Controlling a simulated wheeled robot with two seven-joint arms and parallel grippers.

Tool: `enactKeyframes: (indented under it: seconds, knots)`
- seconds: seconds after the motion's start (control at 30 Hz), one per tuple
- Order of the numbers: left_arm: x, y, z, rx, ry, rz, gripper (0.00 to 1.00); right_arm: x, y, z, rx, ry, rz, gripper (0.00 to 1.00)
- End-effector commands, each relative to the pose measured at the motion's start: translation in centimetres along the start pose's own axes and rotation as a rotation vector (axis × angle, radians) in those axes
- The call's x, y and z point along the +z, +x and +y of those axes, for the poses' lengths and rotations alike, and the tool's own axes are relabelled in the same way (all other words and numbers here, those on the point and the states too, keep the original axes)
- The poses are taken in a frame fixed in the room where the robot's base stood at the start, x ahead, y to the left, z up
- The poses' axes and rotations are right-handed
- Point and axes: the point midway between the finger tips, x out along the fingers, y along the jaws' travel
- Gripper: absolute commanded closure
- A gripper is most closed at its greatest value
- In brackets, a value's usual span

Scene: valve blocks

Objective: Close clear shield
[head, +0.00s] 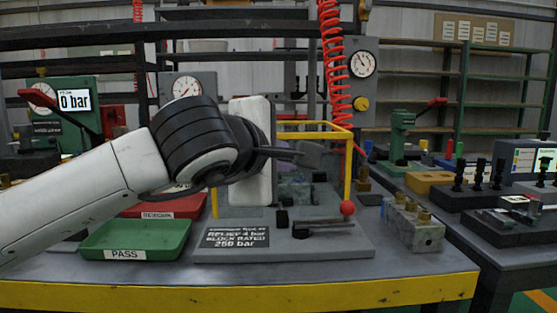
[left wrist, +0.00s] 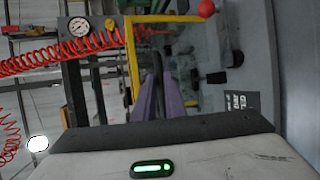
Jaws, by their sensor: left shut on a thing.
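The clear shield is a yellow frame (head: 348,168) on the grey test stand, with a red ball (head: 347,208) low at its right post. The frame (left wrist: 134,62) and ball (left wrist: 206,8) also show in the left wrist view. Any clear panel is hard to make out. My left gripper (head: 298,153) is just below the frame's top bar. In the left wrist view its long fingers (left wrist: 160,82) are shut on a dark narrow thing (left wrist: 158,62), which I cannot identify. My right gripper is not in view.
A green PASS tray (head: 125,254) and a red tray (head: 190,206) lie left of the stand's base plate (head: 330,248). A metal valve block (head: 414,230) sits at right. A red coiled hose (head: 330,60) hangs behind the frame.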

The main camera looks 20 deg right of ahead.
Motion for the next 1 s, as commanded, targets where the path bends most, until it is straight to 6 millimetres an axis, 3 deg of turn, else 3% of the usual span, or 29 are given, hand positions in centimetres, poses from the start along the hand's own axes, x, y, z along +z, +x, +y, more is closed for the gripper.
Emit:
enactKeyframes:
  seconds: [0.03, 0.2, 0.23, 0.33, 0.63, 0.77, 1.0]
  knots:
    - [0.3, 0.5, -2.8, -0.06, -0.004, -0.001, 1.0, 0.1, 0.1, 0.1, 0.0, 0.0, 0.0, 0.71]
    - [0.3, 0.5, -2.8, -0.06, -0.005, -0.002, 1.0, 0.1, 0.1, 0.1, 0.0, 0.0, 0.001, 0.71]
    - [0.4, 0.5, -2.8, -0.06, -0.005, -0.002, 0.84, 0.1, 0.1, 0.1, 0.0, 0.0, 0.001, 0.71]
    - [0.4, 0.5, -2.8, -0.06, -0.006, -0.002, 0.71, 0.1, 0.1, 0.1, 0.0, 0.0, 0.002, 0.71]
    - [0.2, 0.2, -2.7, -0.06, -0.007, 0.0, 0.71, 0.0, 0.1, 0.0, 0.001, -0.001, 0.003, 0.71]
    - [0.2, -1.3, -2.5, -0.057, -0.005, -0.002, 0.71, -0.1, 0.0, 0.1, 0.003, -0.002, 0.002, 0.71]
    - [0.2, -6.2, -1.8, -0.045, -0.005, -0.001, 0.71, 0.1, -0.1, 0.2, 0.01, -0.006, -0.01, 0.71]
